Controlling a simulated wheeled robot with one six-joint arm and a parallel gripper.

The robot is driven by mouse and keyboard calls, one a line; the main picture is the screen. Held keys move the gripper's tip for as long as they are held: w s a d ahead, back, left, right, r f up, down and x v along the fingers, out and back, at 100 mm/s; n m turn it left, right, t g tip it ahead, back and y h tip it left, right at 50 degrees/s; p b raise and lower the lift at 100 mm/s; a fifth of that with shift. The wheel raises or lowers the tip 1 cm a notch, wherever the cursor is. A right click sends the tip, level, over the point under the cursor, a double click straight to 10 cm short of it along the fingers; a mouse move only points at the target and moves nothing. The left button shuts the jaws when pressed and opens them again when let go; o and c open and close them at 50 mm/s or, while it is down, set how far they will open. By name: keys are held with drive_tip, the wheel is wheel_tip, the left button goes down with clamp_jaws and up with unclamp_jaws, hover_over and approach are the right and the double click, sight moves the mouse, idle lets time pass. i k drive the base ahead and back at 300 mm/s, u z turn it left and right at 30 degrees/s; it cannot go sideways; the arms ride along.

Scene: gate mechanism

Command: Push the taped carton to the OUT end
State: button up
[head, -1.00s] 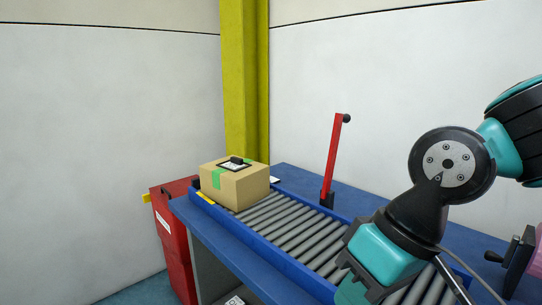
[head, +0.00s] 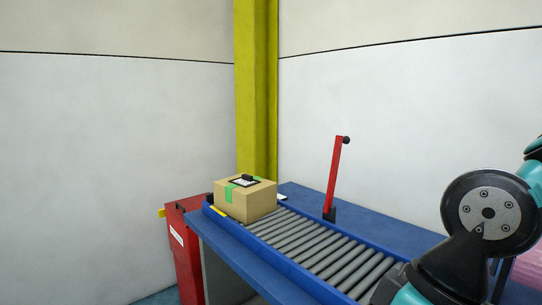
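The taped carton (head: 246,203) is a brown box with green tape and a white label with a black item on top. It sits upright on the far left end of the roller conveyor (head: 325,250), close to a yellow mark on the blue side rail. I cannot read any OUT marking. My arm shows at the lower right, well apart from the carton. My gripper is outside the picture, below the bottom edge.
A red lever (head: 335,178) with a black knob stands upright on the blue table (head: 392,230) behind the rollers. A red cabinet (head: 187,255) stands left of the table. A yellow column (head: 257,100) rises behind the carton. The rollers right of the carton are clear.

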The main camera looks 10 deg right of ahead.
sight(246, 204)
drive_tip(key=k, duration=0.3)
drive_tip(key=u, duration=0.7)
drive_tip(key=i, duration=0.75)
drive_tip(key=u, duration=0.85)
drive_tip(key=i, duration=0.8)
drive_tip(key=z, duration=0.5)
drive_tip(key=i, duration=1.05)
drive_tip(key=z, duration=0.65)
